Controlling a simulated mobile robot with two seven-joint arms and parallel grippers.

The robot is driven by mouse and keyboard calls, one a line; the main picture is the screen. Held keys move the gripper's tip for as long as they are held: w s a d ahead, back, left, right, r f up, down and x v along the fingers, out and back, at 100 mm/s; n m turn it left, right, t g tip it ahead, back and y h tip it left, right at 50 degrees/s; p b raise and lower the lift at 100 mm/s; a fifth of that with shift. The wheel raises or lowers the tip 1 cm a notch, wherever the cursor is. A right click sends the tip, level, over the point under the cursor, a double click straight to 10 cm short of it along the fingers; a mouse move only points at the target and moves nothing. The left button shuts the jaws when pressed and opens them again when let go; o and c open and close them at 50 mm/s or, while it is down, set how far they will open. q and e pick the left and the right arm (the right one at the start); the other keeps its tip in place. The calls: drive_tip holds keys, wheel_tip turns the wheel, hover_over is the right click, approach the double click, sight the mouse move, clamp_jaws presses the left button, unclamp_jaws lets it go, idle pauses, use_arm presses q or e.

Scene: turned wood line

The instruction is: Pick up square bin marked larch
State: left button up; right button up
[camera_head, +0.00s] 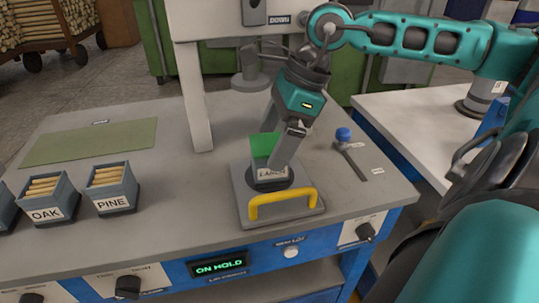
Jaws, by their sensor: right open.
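The square bin marked larch (270,173) stands on a dark round pad on a grey fixture (240,190) with a yellow handle. Its label faces the front, and my gripper covers part of the bin. My right gripper (272,148) is open and points down at the bin from above. One finger is in front of the bin, near the label's top right. The other is farther back, by a green surface (262,143) above the label. I cannot tell whether the fingers touch the bin. My left gripper is not in view.
Bins marked oak (46,198) and pine (110,188), holding wooden rods, stand at the left. A green mat (90,141) lies behind them. A blue-knobbed lever (343,135) is right of the fixture. A grey post (197,110) rises behind. A display reads ON HOLD (218,265).

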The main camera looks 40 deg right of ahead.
sight(266, 160)
drive_tip(key=shift+p+x, duration=0.45)
drive_tip(key=shift+x, duration=2.15)
drive_tip(key=shift+s+d, duration=0.1)
drive_tip(key=shift+s, duration=0.05)
drive_tip(key=c, duration=1.1)
